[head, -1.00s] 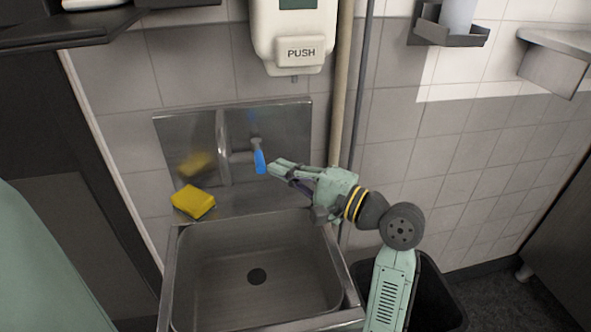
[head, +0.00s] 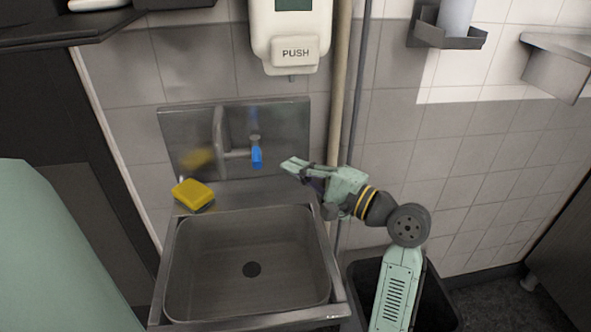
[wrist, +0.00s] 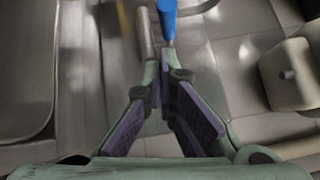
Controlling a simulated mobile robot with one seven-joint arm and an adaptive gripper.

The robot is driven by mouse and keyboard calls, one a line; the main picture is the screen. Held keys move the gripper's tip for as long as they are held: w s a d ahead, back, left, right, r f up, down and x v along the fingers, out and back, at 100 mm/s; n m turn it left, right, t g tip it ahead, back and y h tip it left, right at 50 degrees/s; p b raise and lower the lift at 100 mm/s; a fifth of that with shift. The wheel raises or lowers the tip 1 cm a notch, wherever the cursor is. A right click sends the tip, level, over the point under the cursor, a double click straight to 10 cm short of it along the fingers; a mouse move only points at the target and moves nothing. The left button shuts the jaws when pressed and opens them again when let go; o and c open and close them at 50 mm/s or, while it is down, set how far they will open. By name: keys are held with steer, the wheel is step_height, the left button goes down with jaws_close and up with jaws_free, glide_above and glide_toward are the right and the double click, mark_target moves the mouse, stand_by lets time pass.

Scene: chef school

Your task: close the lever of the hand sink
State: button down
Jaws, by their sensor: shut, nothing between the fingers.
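The hand sink (head: 320,262) has a steel basin and a steel backsplash. Its tap comes out of the backsplash and carries a blue lever (head: 257,158), which hangs down in the head view. The blue lever also shows at the top middle of the wrist view (wrist: 167,20), just beyond my fingertips. My gripper (head: 286,164) is shut and empty. It is to the right of the lever, with a small gap between them in the head view.
A yellow sponge (head: 193,194) lies on the sink's back left ledge. A soap dispenser (head: 291,35) marked PUSH hangs above the sink. A vertical pipe (head: 339,95) runs to its right. A black bin (head: 437,300) stands at the lower right. The basin is empty.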

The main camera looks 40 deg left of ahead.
steer(key=s+d+b, duration=0.3)
steer(key=s+d, duration=0.1)
steer(key=d, duration=0.5)
steer(key=shift+f, duration=0.25)
steer(key=shift+d, duration=0.2)
